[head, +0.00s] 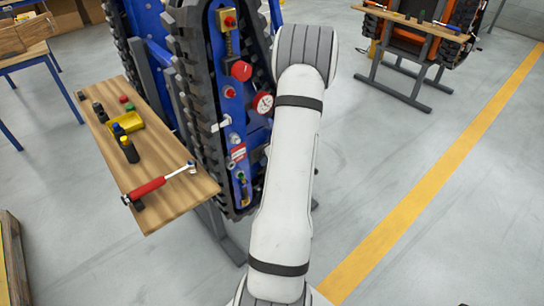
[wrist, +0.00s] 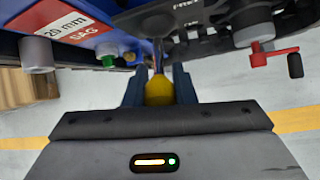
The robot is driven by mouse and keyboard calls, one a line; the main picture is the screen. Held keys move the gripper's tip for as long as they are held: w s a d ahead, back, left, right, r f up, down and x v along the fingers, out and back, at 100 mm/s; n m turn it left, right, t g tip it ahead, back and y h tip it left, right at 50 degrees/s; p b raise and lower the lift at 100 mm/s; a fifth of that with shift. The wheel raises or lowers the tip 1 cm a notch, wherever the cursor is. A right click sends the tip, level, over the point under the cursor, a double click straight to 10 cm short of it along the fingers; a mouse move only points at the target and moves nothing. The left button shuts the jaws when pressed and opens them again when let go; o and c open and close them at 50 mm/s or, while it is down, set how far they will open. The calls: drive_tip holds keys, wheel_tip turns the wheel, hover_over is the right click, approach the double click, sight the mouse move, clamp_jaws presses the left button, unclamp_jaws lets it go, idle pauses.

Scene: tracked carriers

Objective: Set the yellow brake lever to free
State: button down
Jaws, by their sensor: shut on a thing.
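The yellow brake lever (wrist: 159,92) shows in the wrist view as a yellow grip on a grey metal shaft. The shaft runs up toward a dark plate with partly cut-off white lettering (wrist: 187,6). My gripper (wrist: 160,84) is shut on the yellow grip, one dark finger on each side. In the head view my white arm covers the gripper and the held lever. I cannot tell from these views which marked position the lever points to.
The blue tracked carrier (head: 222,100) stands beside my arm. In the wrist view a red-and-white "20 mm SAG" label (wrist: 75,28), a green knob (wrist: 108,61) and a red crank (wrist: 275,56) are near. A wooden bench (head: 160,150) with a red-handled wrench (head: 150,187) is at left.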

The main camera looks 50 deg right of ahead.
drive_tip(key=c, duration=1.2)
unclamp_jaws()
drive_tip(key=shift+s+r, duration=0.2)
drive_tip(key=shift+r, duration=0.05)
drive_tip(key=v, duration=0.7)
drive_tip(key=shift+p, duration=0.3)
